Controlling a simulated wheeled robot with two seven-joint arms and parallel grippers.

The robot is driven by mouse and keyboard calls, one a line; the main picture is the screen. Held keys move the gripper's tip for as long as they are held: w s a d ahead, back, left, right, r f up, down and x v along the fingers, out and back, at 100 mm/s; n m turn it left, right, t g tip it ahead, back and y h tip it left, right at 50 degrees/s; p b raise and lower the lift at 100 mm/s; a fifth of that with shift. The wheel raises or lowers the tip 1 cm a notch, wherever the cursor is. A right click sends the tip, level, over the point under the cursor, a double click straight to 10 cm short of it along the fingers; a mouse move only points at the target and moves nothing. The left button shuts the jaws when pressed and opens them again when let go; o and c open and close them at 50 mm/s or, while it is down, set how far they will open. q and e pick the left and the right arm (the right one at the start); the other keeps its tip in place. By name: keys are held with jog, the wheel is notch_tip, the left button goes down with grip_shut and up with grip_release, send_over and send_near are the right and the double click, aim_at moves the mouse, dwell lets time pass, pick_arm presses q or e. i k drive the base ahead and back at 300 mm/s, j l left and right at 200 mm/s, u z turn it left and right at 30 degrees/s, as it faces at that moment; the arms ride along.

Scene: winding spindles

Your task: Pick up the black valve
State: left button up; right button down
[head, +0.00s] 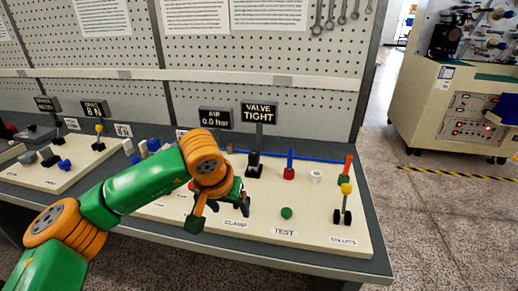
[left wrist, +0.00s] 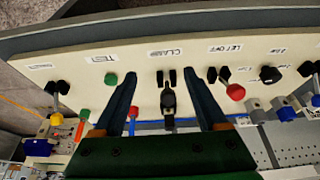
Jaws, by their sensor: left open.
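A black valve (head: 254,168) stands upright on the cream board, just in front of the VALVE TIGHT sign. In the left wrist view a black upright piece (left wrist: 168,100) lies between my fingers, behind the CLAMP label; it looks like the valve, though dark parts overlap there. My left gripper (head: 220,208) is over the board near the CLAMP label, left of and nearer than the valve. In the left wrist view my left gripper (left wrist: 160,90) is open, with a wide gap between its fingers and nothing held. My right gripper is not in view.
A red-based blue post (head: 290,168), a white ring (head: 316,177), a green TEST button (head: 286,213) and a yellow-knobbed COLLETS lever (head: 346,190) stand to the right. The VALVE TIGHT sign (head: 259,113) rises behind. A red-knobbed lever (left wrist: 235,92) is beside my fingers.

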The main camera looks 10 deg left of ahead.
aim_at(254, 156)
jog(key=i, duration=0.9)
